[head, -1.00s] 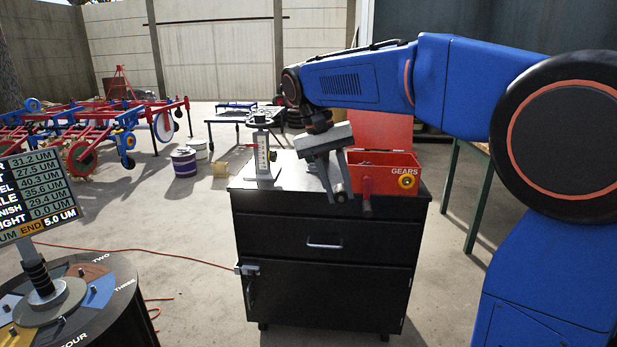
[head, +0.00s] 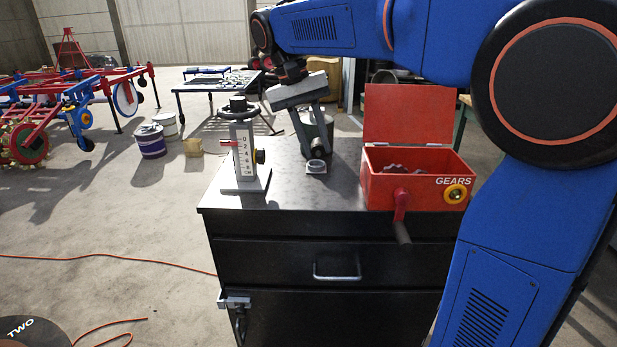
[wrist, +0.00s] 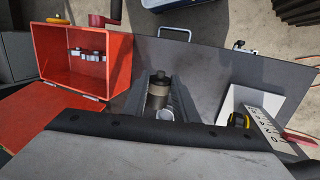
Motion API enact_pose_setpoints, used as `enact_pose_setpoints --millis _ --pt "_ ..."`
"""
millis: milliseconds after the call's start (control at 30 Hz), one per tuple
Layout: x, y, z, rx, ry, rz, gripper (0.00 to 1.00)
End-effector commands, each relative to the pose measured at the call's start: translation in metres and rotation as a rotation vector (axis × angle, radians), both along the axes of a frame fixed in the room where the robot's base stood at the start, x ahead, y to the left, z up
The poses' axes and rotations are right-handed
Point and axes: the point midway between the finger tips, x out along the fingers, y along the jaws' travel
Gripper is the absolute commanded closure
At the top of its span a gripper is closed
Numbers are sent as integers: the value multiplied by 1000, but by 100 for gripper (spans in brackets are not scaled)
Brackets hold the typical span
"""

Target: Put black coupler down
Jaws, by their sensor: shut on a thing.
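My gripper (head: 316,150) reaches down over the top of the black cabinet (head: 290,192), its fingers slanting down. It is shut on the black coupler (head: 318,157), a small dark piece low between the fingertips and partly hidden by them. In the wrist view, the dark cylindrical coupler (wrist: 159,80) shows between the two fingers. A small pale ring (head: 316,168) is on the cabinet top right by the fingertips. I cannot tell whether the coupler touches the ring or the cabinet top.
An open red gears box (head: 417,192) with a crank stands to the right. A height gauge (head: 243,160) stands to the left. The cabinet top between gauge and box is mostly bare.

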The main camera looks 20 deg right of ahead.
Motion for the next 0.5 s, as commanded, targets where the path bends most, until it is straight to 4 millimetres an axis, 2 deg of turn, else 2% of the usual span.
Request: enact_pose_setpoints --millis 133,400,500 --pt "0 0 -9 0 0 0 100" --pt "-1 0 -52 0 2 0 100" --pt "0 0 -60 0 0 0 100"
